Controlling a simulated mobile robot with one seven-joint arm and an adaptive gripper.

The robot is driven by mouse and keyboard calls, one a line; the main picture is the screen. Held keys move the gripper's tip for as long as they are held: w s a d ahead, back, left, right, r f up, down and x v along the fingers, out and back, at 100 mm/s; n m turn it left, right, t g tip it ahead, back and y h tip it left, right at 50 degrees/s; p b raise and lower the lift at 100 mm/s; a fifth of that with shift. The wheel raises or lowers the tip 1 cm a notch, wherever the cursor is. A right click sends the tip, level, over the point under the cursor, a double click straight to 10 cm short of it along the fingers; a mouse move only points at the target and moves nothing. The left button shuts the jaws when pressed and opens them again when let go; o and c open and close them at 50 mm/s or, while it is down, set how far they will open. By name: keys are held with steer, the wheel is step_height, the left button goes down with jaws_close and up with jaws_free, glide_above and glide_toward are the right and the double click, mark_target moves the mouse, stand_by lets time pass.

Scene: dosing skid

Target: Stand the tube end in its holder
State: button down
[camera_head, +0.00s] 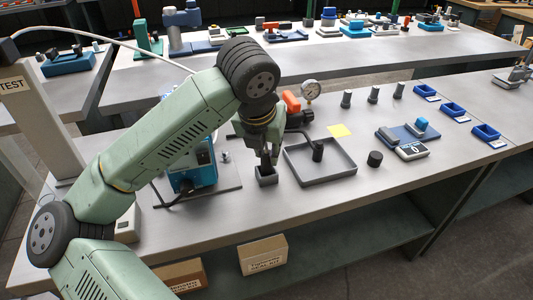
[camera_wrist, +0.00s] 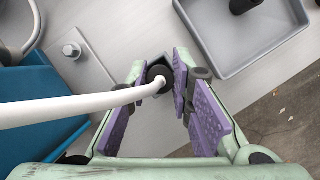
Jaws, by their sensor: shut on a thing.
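The tube end (camera_wrist: 158,74) is a dark round fitting on a bent white tube (camera_wrist: 70,108), which comes in from the left in the wrist view. My gripper (camera_wrist: 162,84) has its purple pads on either side of the fitting and is shut on it. The holder (camera_head: 267,178) is a small dark grey square block on the bench, directly under my fingertips in the head view. In the wrist view the holder (camera_wrist: 147,67) shows around and behind the fitting. My fingers hide the contact, so I cannot tell how deep the end sits.
A blue pump unit (camera_head: 196,174) stands close on the left. A pressure gauge (camera_head: 311,90) is behind. The bench's front edge is near.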

steer(key=shift+f, duration=1.1)
steer(key=shift+f, duration=0.2)
steer(key=c, duration=1.4)
jaws_free()
steer(key=shift+r, duration=0.1)
steer(key=shift+c, duration=0.2)
steer(key=shift+r, duration=0.3)
steer(key=v, duration=1.1)
steer(key=shift+s+r, duration=0.3)
steer(key=shift+s+a, duration=0.1)
